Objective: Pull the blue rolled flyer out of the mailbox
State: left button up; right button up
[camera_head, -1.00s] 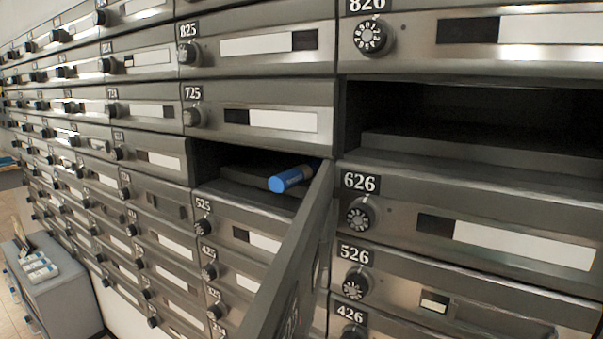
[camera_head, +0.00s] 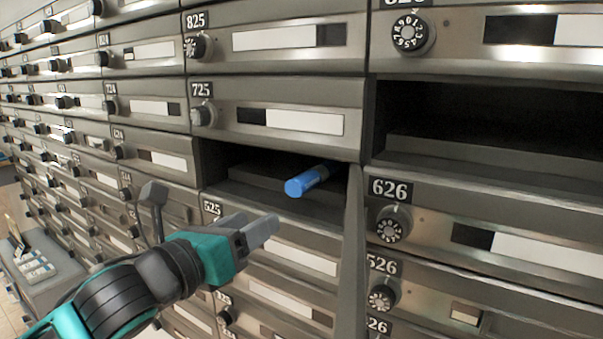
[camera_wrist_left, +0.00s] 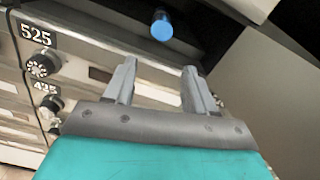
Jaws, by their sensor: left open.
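The blue rolled flyer (camera_head: 308,181) lies in the open mailbox (camera_head: 240,181) below box 725, with its round end towards the opening. Its end also shows in the left wrist view (camera_wrist_left: 161,27), above and beyond the fingers. My left gripper (camera_head: 262,228) is in front of the boxes, lower and to the left of the flyer, apart from it. In the left wrist view its two fingers (camera_wrist_left: 157,84) are spread, with nothing between them. The far end of the flyer is hidden inside the box. My right gripper is in neither view.
The mailbox's open door (camera_head: 353,265) stands out at the right of the opening. Another open, empty-looking compartment (camera_head: 480,151) is above box 626. Closed boxes with dials surround both. A grey cabinet (camera_head: 45,275) stands at the lower left.

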aim_at(293, 184)
pick_arm(q)
jog(key=w+d+m, duration=0.1)
jog(key=w, duration=0.1)
jog(key=w+d+r+m+b, duration=0.1)
jog(key=w, duration=0.1)
jog(key=w+d+r, duration=0.1)
jog(key=w+d, duration=0.1)
jog(key=shift+r+m+b, duration=0.1)
jog(key=shift+m+b, duration=0.3)
jog(key=x, duration=0.2)
jog(key=p+x, duration=0.1)
jog(key=shift+w+d+r, duration=0.15)
jog(key=shift+w+r, duration=0.1)
jog(key=shift+w, duration=0.15)
jog(key=shift+p+x, duration=0.3)
jog(key=shift+x, duration=0.6)
jog(key=shift+f, duration=0.1)
jog(key=shift+c, duration=0.4)
jog(key=c, duration=0.8)
